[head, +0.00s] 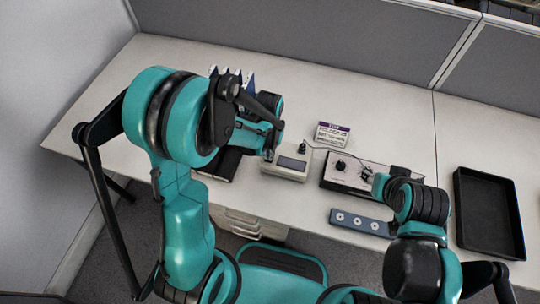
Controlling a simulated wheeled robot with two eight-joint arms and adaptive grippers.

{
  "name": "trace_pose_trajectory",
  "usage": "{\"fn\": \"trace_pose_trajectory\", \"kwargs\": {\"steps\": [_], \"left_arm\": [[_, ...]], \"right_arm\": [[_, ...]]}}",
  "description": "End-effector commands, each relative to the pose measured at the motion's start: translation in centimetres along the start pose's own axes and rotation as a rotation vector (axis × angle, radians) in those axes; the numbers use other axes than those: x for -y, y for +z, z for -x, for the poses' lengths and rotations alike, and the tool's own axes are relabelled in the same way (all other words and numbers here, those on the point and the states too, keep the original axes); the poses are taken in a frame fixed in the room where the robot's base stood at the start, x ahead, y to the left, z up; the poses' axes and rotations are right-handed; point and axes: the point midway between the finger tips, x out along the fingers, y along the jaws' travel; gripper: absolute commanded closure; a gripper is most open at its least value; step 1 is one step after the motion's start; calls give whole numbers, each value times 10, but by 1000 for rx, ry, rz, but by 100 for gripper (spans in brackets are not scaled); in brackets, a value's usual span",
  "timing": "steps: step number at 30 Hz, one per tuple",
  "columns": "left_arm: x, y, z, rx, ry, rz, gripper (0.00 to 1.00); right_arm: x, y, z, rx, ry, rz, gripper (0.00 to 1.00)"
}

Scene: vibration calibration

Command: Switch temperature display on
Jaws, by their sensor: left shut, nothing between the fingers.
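A small beige box with a dark display window (291,162) stands on the desk near the middle, with a small black knob or plug on its top back edge. I take it to be the temperature display; whether the window is lit is too small to tell. My left gripper (269,154) is shut and empty, pointing down at the box's left side. I cannot tell whether it touches the box. My right arm is over the desk at the right; its fingers are hidden or too small to make out.
A black-and-silver control unit (343,173) sits right of the box, with a cable near it. A grey strip with several round sockets (361,222) lies in front. A printed sign (332,134) stands behind. A black tray (461,215) is at right. Grey partitions (330,50) close the back.

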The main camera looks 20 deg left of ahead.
Motion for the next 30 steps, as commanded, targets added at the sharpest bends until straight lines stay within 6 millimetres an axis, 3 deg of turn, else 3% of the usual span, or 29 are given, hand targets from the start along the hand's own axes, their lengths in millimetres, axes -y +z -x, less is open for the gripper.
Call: {"fn": "trace_pose_trajectory", "kwargs": {"steps": [17, 30], "left_arm": [[0, 0, -6, 0, 0, 0, 100], [0, 0, 28, 0, 0, 0, 100]], "right_arm": [[0, 3, -4, 0, 0, 0, 60], [0, -12, 16, 0, 0, 0, 60]]}}
